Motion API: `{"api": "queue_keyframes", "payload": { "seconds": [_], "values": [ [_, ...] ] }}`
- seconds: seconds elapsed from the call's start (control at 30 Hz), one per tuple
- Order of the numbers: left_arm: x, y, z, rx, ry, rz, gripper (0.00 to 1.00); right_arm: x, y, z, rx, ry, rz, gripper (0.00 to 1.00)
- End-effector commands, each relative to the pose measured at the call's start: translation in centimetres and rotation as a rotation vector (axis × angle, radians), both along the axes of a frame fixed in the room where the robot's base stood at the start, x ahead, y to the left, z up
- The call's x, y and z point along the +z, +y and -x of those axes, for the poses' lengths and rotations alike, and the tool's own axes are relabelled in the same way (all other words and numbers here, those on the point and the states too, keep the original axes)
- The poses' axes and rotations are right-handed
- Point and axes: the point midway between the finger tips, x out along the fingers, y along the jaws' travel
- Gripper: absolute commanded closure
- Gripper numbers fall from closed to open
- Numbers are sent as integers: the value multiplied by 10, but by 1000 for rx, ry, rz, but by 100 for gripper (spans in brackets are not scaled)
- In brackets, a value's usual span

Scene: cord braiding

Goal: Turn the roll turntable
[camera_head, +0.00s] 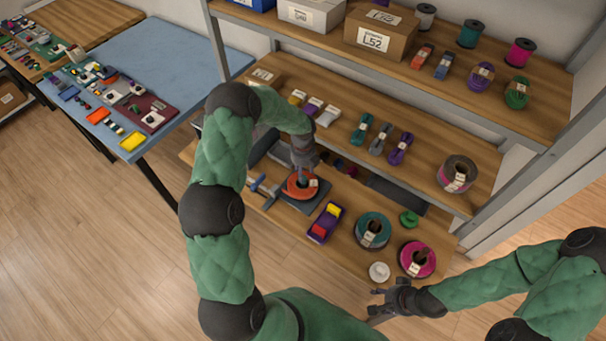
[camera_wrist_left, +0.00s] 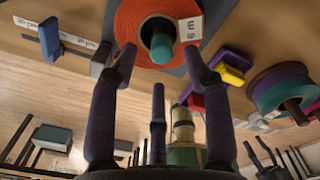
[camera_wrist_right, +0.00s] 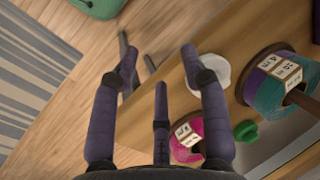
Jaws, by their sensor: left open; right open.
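The turntable has a dark blue-grey base (camera_head: 314,203) on the lower wooden shelf and carries an orange roll (camera_head: 291,189) with a white label and a teal centre post. In the left wrist view the orange roll (camera_wrist_left: 131,22) is at the top, with the teal post (camera_wrist_left: 162,48) in its hole. My left gripper (camera_head: 303,167) is above the roll, fingers spread and empty; I cannot tell whether it touches the roll or post. My right gripper (camera_head: 380,302) is open and empty off the shelf's front edge, near a white disc (camera_head: 379,271).
A purple tray (camera_head: 325,223) with coloured pieces, a teal roll (camera_head: 373,231), a pink roll (camera_head: 418,259) and a green knob (camera_head: 409,218) sit right of the turntable. A blue-grey tool (camera_head: 265,190) lies to its left. The upper shelf (camera_head: 440,135) overhangs behind.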

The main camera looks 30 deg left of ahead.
Motion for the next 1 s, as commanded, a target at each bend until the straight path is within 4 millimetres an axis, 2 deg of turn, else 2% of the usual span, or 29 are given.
{"api": "queue_keyframes", "payload": {
  "seconds": [0.03, 0.2, 0.4, 0.6, 1.0],
  "values": [
    [12, 0, -1, 0, -5, -1, 51, 0, 0, 0, 0, 0, 0, 55],
    [46, 1, -1, 0, -6, -2, 51, 0, 0, 0, 0, 0, 0, 55],
    [74, 1, -1, 1, -4, -1, 51, 0, 0, 0, 0, 0, 0, 55],
    [85, 1, 0, 0, -1, 0, 51, 0, 0, 0, 0, 0, 0, 55],
    [86, 1, -1, 0, -1, 0, 51, 0, 0, 0, 0, 0, 0, 55]
  ]
}}
